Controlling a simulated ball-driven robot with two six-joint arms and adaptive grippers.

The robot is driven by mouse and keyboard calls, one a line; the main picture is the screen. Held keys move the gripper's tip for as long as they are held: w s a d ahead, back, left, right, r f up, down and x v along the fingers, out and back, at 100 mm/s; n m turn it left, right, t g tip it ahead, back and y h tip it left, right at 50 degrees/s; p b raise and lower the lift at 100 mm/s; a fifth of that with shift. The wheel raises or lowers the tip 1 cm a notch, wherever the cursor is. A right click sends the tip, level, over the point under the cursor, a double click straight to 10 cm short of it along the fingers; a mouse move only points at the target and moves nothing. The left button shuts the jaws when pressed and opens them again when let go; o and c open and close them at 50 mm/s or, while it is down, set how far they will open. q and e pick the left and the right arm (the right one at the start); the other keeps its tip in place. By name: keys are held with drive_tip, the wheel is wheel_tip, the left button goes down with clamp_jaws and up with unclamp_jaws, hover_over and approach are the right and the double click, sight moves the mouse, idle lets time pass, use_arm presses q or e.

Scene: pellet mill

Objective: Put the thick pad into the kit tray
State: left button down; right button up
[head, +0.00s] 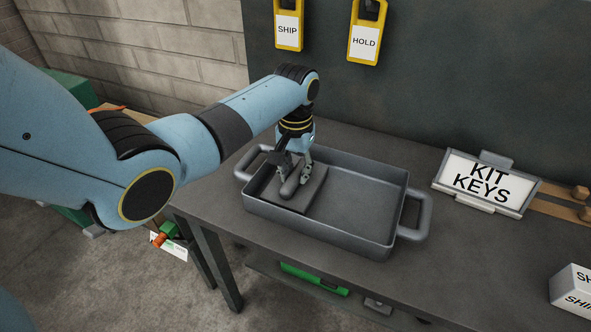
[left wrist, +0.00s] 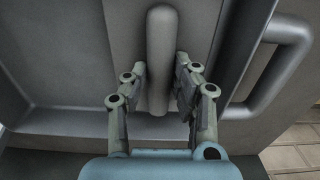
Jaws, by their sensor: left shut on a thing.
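The kit tray (head: 362,205) is a grey, open, rectangular tray with a loop handle at each end, standing on the dark table. The thick pad (head: 313,190) is a dark grey slab with a rounded bar grip on top. It is within the tray's walls at the left end; I cannot tell whether it rests fully on the floor. My left gripper (head: 293,178) reaches down over the pad and is shut on its bar grip. In the left wrist view the fingers (left wrist: 160,90) flank the bar (left wrist: 161,55). My right gripper is not in view.
A "KIT KEYS" sign (head: 487,183) stands right of the tray, with wooden-handled items beside it. A white label block (head: 575,291) is at the far right. Yellow SHIP (head: 288,26) and HOLD (head: 365,40) tags hang on the back panel. The tray's right half is empty.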

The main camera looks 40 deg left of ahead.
sight(296, 173)
use_arm(q)
drive_tip(key=c, duration=1.2)
unclamp_jaws()
drive_tip(key=shift+f, duration=0.1)
drive_tip(key=shift+o, duration=0.7)
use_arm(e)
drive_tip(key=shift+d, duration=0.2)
use_arm(q)
drive_tip(key=shift+r, duration=0.3)
wheel_tip(296, 173, up, 12)
drive_tip(key=shift+f, duration=0.15)
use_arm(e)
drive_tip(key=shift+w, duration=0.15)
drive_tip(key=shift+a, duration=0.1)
